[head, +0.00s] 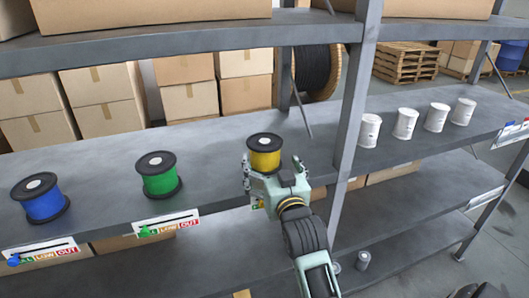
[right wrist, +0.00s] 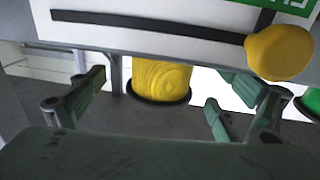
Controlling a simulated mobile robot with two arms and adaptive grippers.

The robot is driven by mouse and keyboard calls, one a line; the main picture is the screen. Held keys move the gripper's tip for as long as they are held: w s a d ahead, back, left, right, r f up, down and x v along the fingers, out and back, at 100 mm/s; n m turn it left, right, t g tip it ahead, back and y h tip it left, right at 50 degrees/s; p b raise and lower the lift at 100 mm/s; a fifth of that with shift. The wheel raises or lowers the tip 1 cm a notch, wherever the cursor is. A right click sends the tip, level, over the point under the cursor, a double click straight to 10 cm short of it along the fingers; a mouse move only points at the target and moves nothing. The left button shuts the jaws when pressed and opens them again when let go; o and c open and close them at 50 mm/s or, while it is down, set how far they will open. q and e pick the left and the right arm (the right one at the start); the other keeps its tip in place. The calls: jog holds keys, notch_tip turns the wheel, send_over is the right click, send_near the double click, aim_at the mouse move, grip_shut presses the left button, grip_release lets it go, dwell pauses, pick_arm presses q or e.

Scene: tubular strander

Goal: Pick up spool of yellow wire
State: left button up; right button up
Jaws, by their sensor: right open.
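The spool of yellow wire (head: 265,159) stands upright on the grey middle shelf, with black end discs. My right gripper (head: 272,164) is open at the spool's front side, its fingers spread to either side. In the right wrist view the yellow wire (right wrist: 161,77) shows ahead between the open fingers (right wrist: 166,92), with a gap on each side. The front label with a yellow knob (right wrist: 280,52) covers part of the spool there. My gripper hides the spool's lower part in the head view. My left gripper is not in view.
A green spool (head: 160,175) and a blue spool (head: 42,199) stand to the left on the same shelf (head: 215,150). Several white cans (head: 405,124) stand to the right beyond a grey upright post (head: 352,130). An upper shelf (head: 180,43) with boxes hangs above.

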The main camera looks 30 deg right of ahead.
jog(key=shift+r+p+x, duration=0.2)
jog(key=shift+p+x, duration=0.2)
jog(key=shift+x, duration=0.6)
jog(key=x, duration=0.3)
jog(key=shift+w+d+f+p, duration=0.1)
jog(key=shift+w+p, duration=0.1)
jog(key=shift+p, duration=0.2)
jog(key=shift+w+d+f, duration=0.1)
jog(key=shift+w, duration=0.05)
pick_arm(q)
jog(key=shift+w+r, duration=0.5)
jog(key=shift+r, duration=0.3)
pick_arm(e)
jog(key=shift+c, duration=0.5)
jog(key=c, duration=1.5)
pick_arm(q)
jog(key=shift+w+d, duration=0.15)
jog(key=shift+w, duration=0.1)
pick_arm(e)
jog(key=shift+c, duration=0.8)
jog(key=shift+r, duration=0.2)
